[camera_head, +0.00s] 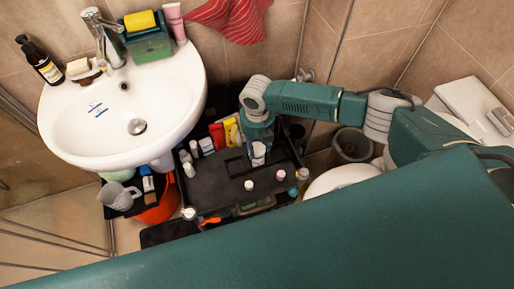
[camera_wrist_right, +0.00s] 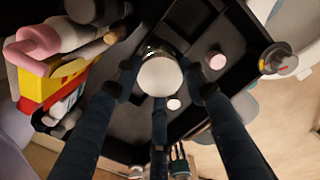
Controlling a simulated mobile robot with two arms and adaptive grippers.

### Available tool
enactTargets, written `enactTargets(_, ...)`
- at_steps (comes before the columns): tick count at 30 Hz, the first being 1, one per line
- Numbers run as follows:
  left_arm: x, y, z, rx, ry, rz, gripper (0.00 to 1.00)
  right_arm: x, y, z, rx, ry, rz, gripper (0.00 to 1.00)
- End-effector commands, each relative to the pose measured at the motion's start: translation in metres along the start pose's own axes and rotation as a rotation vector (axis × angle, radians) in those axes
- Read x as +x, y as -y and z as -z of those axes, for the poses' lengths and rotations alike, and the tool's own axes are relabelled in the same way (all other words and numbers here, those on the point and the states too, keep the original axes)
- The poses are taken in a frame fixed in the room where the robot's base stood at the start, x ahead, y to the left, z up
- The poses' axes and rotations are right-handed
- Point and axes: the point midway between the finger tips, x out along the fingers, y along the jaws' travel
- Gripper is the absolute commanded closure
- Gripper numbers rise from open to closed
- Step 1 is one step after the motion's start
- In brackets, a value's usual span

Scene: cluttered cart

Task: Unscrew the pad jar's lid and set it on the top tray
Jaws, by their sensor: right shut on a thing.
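My right gripper (camera_head: 258,148) reaches down over the cart's top tray. Its fingers are shut around a pale, round-topped thing, which looks like the pad jar's lid (camera_wrist_right: 160,76). In the head view the pad jar (camera_head: 258,158) shows as a small whitish shape just under the gripper. The wrist view looks down on the lid's top, with dark fingers on both sides and one below. The black top tray (camera_head: 222,190) lies around and below. My left gripper is not in view.
Small white-capped bottles (camera_head: 249,185) stand along the tray's front. Red and yellow packs (camera_head: 217,134) and other bottles crowd its left side. A white sink (camera_head: 125,115) is at the left and a bin (camera_head: 352,146) at the right. The tray's middle has bare room.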

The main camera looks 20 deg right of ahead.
Motion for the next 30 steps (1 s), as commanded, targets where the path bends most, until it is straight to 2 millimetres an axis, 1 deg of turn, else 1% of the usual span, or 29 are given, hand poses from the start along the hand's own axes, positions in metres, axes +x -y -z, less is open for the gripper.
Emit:
enactTargets(1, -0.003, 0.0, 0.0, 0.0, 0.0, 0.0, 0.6, -0.004, -0.001, 0.0, 0.0, 0.001, -0.001, 0.83)
enactTargets(9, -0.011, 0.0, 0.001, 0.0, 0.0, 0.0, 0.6, -0.013, -0.001, -0.001, 0.001, 0.002, -0.003, 0.83)
enactTargets(20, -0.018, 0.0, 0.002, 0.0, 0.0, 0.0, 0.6, -0.021, -0.002, -0.001, 0.001, 0.003, -0.004, 0.83)
enactTargets(30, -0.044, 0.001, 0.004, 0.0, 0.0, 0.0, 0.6, -0.048, -0.002, -0.002, 0.002, 0.003, -0.005, 0.83)
